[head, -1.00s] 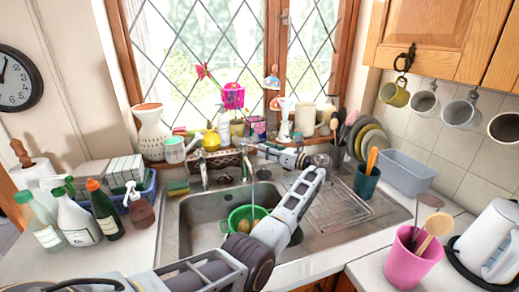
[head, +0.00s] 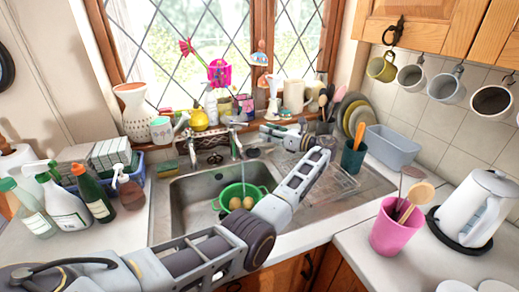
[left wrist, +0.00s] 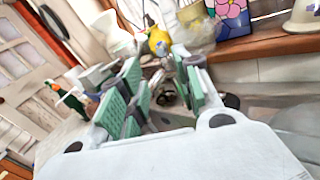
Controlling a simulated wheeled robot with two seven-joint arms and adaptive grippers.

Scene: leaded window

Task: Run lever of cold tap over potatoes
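The chrome tap (head: 236,127) stands behind the sink (head: 181,200). A thin stream seems to fall from it. Below, a green colander (head: 226,195) in the left basin holds yellow potatoes (head: 241,203). My left gripper (head: 263,131) is just right of the tap, its arm reaching across the sink. In the left wrist view its green-padded fingers (left wrist: 160,95) are apart, with blurred tap metal (left wrist: 168,85) beyond and between them. I cannot tell whether they touch the cold lever, which I cannot make out. My right gripper is not in view.
The sill behind holds a white jug (head: 135,108), a yellow pot (head: 199,120) and other pots. Bottles (head: 62,208) stand left of the sink. A dark green utensil cup (head: 353,160), a pink cup (head: 391,228) and a white kettle (head: 476,210) stand to the right.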

